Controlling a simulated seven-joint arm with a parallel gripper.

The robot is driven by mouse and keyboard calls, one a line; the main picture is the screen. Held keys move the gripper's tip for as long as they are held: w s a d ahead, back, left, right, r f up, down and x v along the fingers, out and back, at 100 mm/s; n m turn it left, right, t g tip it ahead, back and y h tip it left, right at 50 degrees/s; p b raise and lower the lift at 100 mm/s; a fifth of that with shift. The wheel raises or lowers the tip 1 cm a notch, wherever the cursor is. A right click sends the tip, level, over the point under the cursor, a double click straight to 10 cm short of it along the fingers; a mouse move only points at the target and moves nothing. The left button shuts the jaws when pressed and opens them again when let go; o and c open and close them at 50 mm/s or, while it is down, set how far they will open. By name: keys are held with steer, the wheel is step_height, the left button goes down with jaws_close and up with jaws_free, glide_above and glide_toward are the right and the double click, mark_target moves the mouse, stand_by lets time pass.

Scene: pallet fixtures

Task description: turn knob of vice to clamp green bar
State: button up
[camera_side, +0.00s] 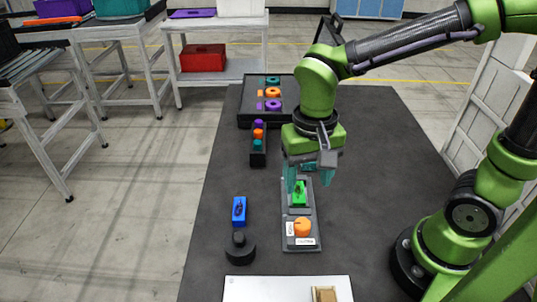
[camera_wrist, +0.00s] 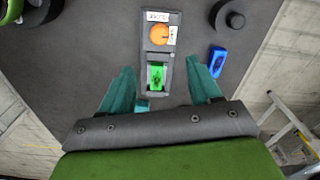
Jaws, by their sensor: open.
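The vice (camera_side: 311,212) is a long grey fixture on the dark table, below my gripper in the side view. The green bar (camera_side: 299,194) sits in a recess at its far end and also shows in the wrist view (camera_wrist: 155,77). The round orange knob (camera_side: 302,227) is at the near end, between small white labels, and shows in the wrist view (camera_wrist: 160,35). My gripper (camera_side: 297,180) points down above the green bar's end, with its teal fingers spread and empty. In the wrist view, the fingers (camera_wrist: 160,68) flank the bar with gaps on both sides.
A blue block (camera_side: 239,211) and a black stepped cylinder (camera_side: 238,250) stand left of the vice. A white board (camera_side: 285,289) lies at the near edge. A small black rack (camera_side: 258,158) and a black tray (camera_side: 245,113) with colored parts are behind. The table right of the vice is clear.

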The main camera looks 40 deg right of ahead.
mark_target(302, 222)
step_height(302, 222, down, 13)
steer(key=shift+r, duration=0.1)
stand_by(0.3)
steer(key=c, duration=1)
